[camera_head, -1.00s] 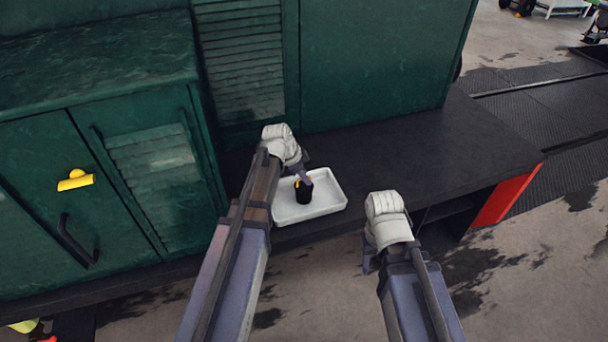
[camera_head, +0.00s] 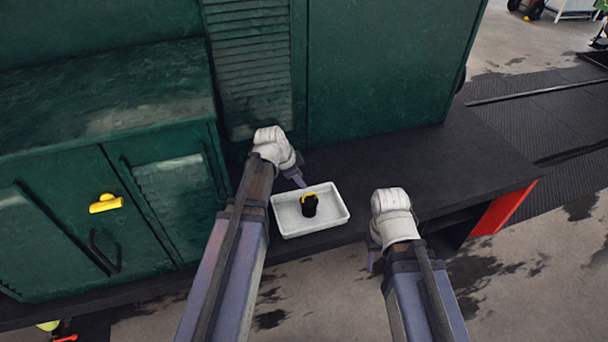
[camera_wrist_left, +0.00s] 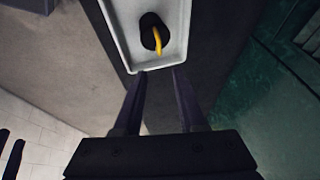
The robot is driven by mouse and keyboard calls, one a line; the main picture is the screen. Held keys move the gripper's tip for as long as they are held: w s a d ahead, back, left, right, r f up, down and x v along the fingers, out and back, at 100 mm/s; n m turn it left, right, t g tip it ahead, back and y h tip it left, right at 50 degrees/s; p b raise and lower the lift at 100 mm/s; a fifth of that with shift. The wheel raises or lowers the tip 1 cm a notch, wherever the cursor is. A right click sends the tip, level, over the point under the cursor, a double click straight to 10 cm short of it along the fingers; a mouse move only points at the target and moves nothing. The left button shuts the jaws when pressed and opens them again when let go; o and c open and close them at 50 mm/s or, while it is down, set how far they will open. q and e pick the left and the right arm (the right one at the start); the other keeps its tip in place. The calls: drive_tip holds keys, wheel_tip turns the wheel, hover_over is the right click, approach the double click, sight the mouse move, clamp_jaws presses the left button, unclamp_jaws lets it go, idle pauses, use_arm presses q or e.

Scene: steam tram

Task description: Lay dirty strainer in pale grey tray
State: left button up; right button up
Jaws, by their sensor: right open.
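The strainer (camera_head: 310,206), a small black body with a yellow part on top, is in the pale grey tray (camera_head: 287,222) near its middle. It also shows in the left wrist view (camera_wrist_left: 149,38), with its yellow part curving over the black body, inside the tray (camera_wrist_left: 118,33). My left gripper (camera_head: 299,181) is at the tray's back left edge, apart from the strainer. In the left wrist view its fingers (camera_wrist_left: 159,74) are spread with nothing between them. My right gripper (camera_head: 373,260) is open and empty, right of the tray in front of the dark ledge.
The tray sits on a dark ledge (camera_head: 440,165) that is clear to the right. Green panels (camera_head: 380,65) rise behind it. A green cabinet (camera_head: 180,205) with a yellow knob (camera_head: 105,203) and a dark handle stands at the left. A red end panel (camera_head: 503,210) closes the ledge.

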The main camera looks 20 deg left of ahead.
use_arm(q)
drive_tip(key=s+d+n+g+y, duration=0.2)
drive_tip(key=s+d+n, duration=0.2)
drive_tip(key=s+d, duration=0.3)
drive_tip(key=s+d+n+g+y, duration=0.2)
drive_tip(key=s+d+n, duration=0.2)
drive_tip(key=s+d, duration=0.4)
drive_tip(key=s, duration=0.5)
drive_tip(key=shift+s+d+f+g+p, duration=0.15)
drive_tip(key=shift+s+f+g+p, duration=0.05)
drive_tip(key=shift+g+p, duration=0.15)
